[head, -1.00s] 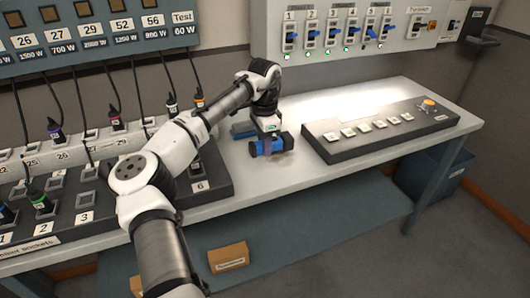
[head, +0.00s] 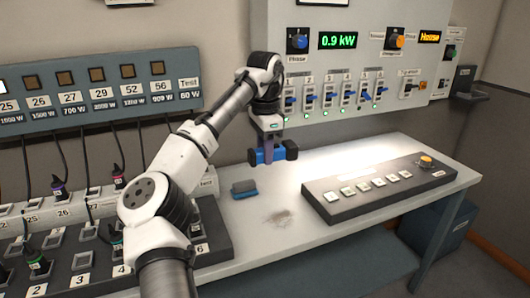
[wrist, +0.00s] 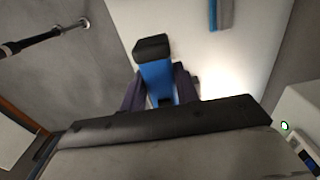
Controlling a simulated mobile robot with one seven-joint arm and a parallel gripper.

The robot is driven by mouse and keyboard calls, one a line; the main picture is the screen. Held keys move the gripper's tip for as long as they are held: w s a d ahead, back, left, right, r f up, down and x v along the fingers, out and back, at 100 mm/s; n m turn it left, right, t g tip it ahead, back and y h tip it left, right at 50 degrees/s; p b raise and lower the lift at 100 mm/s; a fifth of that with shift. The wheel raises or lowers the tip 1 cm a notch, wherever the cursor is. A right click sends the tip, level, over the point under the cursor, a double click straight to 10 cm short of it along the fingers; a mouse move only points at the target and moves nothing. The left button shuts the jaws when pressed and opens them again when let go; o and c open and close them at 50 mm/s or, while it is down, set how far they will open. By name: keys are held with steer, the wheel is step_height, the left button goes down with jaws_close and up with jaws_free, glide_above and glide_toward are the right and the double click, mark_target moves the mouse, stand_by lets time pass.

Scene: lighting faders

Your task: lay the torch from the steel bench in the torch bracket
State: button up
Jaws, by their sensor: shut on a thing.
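The torch (head: 287,152) is a short blue cylinder with dark ends. My gripper (head: 267,140) is shut on it and holds it in the air above the steel bench (head: 330,236), in front of the switch panel. In the wrist view the torch (wrist: 157,75) lies between the two dark fingers, its black end pointing away from the palm. A dark bracket (head: 468,84) is fixed to the wall at the far right, right of the panel and well apart from my gripper. It looks empty, though its inside is hard to see.
A blue-grey block (head: 244,188) and a dark smudge (head: 279,217) are on the bench. A fader board (head: 380,190) lies at the right of the bench. A patch board (head: 70,262) with hanging cables stands left. The switch panel (head: 360,60) rises behind.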

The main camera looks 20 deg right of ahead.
steer(key=shift+r+p, duration=2.5)
steer(key=shift+p, duration=1)
steer(key=shift+f, duration=0.1)
